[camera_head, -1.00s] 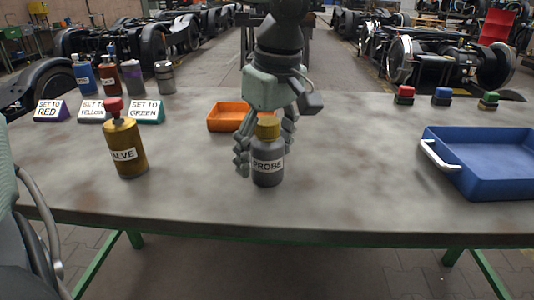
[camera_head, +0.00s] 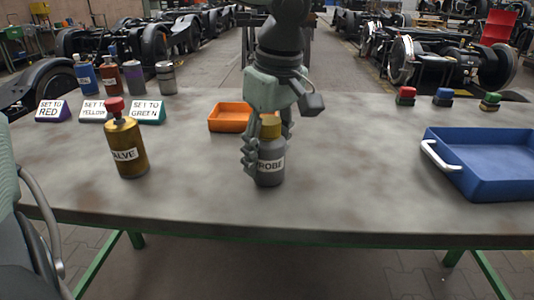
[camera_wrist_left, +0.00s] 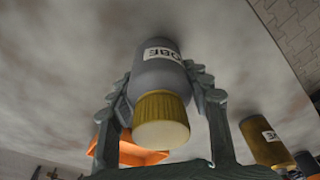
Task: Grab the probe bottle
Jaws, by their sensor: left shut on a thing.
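The probe bottle (camera_head: 271,170) is grey with a yellow cap and a white label, and stands upright near the front middle of the table. My left gripper (camera_head: 266,154) reaches it from above and behind, with its fingers shut on the bottle's sides. In the left wrist view the bottle (camera_wrist_left: 158,75) sits between the two fingers (camera_wrist_left: 164,100), with its cap towards the camera. Part of its label is hidden by a finger in the head view. My right gripper is not in view.
The yellow valve bottle (camera_head: 125,148) with a red top stands to the left. An orange tray (camera_head: 228,118) lies behind the gripper. A blue tray (camera_head: 480,192) with a white handle is at the right. Several bottles and sign blocks stand at the back left. The right middle is clear.

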